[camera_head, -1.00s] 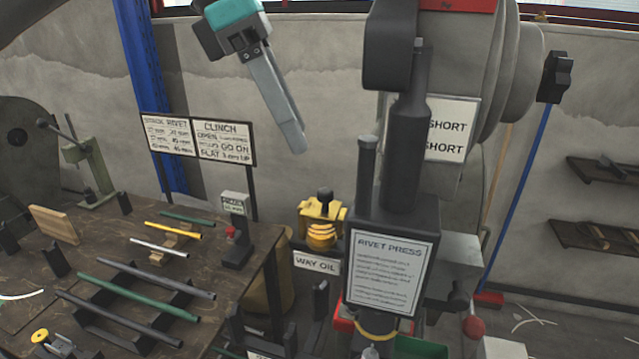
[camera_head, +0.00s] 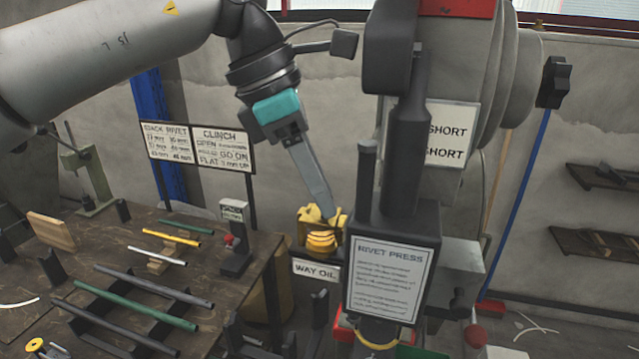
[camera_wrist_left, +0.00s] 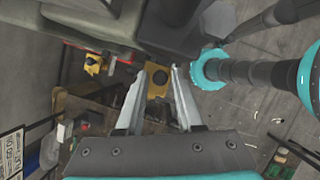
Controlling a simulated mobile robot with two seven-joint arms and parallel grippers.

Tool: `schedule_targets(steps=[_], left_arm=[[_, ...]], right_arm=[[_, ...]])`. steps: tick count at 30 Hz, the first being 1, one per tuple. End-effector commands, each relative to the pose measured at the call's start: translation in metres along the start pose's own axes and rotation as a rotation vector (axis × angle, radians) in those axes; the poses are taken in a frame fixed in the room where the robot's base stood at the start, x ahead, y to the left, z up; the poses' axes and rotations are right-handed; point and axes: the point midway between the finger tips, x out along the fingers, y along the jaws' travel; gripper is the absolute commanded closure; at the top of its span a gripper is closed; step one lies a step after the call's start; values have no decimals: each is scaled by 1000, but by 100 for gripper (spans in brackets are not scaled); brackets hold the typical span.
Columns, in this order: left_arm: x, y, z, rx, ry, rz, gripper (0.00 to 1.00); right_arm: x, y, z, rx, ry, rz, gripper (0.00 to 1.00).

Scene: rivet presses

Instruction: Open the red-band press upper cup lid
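The press (camera_head: 398,150) with the red band (camera_head: 455,8) stands right of centre in the head view. My left gripper (camera_head: 327,213) points down, left of the press. Its fingertips overlap a yellow cup-like part (camera_head: 322,243) above a "WAY OIL" label (camera_head: 316,271); contact cannot be told. In the left wrist view my left gripper (camera_wrist_left: 157,70) has its two fingers apart with nothing held. My right gripper is not in view.
A "RIVET PRESS" sign (camera_head: 389,282) fronts the press. A workbench (camera_head: 125,240) with rods and blocks fills the left. Another yellow part (camera_wrist_left: 93,64) shows in the left wrist view. The dark press column is close to the gripper's right.

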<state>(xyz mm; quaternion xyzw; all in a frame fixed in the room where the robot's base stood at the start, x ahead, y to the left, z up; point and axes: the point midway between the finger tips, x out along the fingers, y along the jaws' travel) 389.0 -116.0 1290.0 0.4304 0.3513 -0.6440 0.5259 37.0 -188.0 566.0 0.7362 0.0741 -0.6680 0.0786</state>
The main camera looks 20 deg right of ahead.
Motion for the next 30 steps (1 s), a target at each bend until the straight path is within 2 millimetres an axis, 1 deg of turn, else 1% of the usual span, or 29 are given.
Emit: schedule_targets(steps=[1,9,23,30], left_arm=[[0,0,0,0,0,0,70],[0,0,0,0,0,0,100],[0,0,0,-7,0,4,100],[1,2,1,-81,-1,36,100]], right_arm=[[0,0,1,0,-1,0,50],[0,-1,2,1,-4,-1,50],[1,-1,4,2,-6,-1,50],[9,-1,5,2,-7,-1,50]])
